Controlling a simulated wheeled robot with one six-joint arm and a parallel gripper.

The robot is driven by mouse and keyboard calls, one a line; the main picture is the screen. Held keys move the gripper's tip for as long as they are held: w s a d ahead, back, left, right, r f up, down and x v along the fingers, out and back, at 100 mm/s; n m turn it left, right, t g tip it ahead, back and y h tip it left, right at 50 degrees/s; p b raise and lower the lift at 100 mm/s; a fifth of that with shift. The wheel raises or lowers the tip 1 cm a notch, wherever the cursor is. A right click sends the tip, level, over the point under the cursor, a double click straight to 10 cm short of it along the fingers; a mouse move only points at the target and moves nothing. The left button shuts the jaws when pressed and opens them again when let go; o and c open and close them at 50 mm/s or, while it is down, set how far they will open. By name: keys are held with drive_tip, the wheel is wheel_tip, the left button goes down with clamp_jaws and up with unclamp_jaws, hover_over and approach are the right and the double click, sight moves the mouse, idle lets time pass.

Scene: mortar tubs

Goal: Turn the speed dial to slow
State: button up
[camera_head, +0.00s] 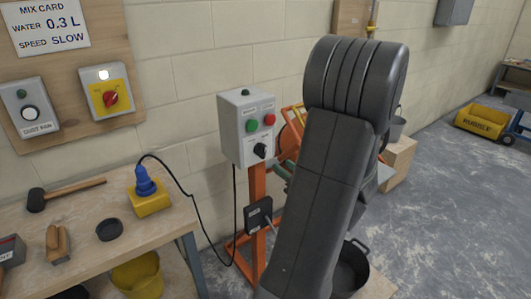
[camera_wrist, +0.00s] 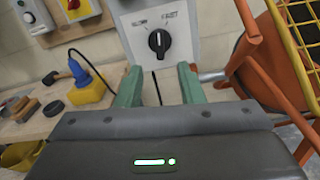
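The speed dial (camera_wrist: 159,42) is a round black knob with a white mark on a grey control box (camera_head: 237,155). In the wrist view, a label reading like SLOW is at its upper left and one like FAST at its upper right. The mark looks roughly upright, between the labels. In the head view the dial (camera_head: 260,150) is small, below a green and a red button. My gripper (camera_wrist: 160,70) is open and empty, its two green fingers apart, just below the dial in the wrist view and not touching it. My arm hides much of the gripper in the head view.
A mix card (camera_head: 46,27) reads water 0.3 L, speed SLOW. A red-and-yellow switch (camera_head: 110,99) is on the wall board. The workbench (camera_head: 90,235) holds a mallet and a blue plug in a yellow block. An orange frame (camera_wrist: 270,75) stands close on the right. A black cable hangs beside the post.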

sight(265, 153)
drive_tip(key=p+x, duration=0.1)
drive_tip(key=x, duration=0.8)
drive_tip(key=shift+w+a, duration=0.25)
drive_tip(key=shift+w, duration=0.05)
clamp_jaws()
